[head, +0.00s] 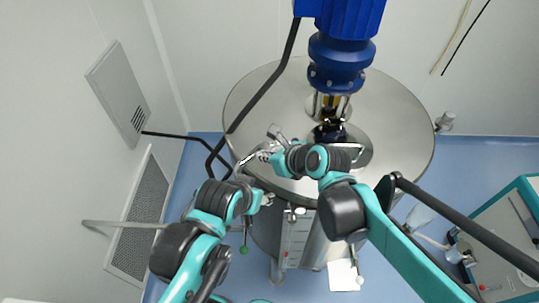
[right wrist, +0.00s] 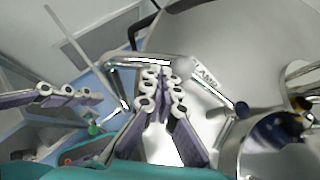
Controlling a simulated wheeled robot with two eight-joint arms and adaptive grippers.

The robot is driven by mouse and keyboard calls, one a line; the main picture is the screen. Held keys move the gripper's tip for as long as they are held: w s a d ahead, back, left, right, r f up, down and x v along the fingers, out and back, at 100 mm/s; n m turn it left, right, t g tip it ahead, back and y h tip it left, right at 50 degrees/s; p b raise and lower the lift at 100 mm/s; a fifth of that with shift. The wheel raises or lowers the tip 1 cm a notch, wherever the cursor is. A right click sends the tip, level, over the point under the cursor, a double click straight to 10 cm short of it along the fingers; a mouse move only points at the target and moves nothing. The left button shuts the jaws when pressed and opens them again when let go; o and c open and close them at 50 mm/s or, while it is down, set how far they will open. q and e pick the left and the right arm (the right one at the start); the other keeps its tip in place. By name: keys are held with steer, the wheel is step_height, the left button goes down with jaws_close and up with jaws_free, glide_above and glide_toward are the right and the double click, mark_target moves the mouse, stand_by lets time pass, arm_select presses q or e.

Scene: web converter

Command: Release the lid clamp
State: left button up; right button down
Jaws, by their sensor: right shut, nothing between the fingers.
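The lid clamp shows in the right wrist view as a bent metal bar (right wrist: 130,60) by the lid's rim, beside a label whose visible letters read "LAMP". My right gripper (right wrist: 162,76) is shut and empty, with its fingertips at or very near this bar; I cannot tell whether they touch. In the head view my right gripper (head: 262,152) is over the left front rim of the round steel lid (head: 395,115), and the clamp is largely hidden there. My left gripper (head: 264,198) is lower, near the front left of the vessel; its opening is unclear.
A blue motor (head: 337,60) stands on the lid. A black cable (head: 265,85) runs down across the lid's left side. A green-tipped rod (head: 243,249) hangs below the rim. A cabinet (head: 505,240) stands at right.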

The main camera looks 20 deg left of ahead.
steer(key=shift+s+d+r, duration=0.2)
steer(key=shift+s+d, duration=0.15)
steer(key=shift+s, duration=0.1)
arm_select(q)
steer(key=shift+s+d+r, duration=0.15)
steer(key=shift+s, duration=0.35)
arm_select(e)
steer(key=shift+s+d+r, duration=0.1)
steer(key=shift+d+r, duration=0.15)
steer(key=shift+r, duration=0.05)
steer(key=v, duration=1.1)
steer(key=shift+d, duration=0.2)
steer(key=shift+s, duration=0.15)
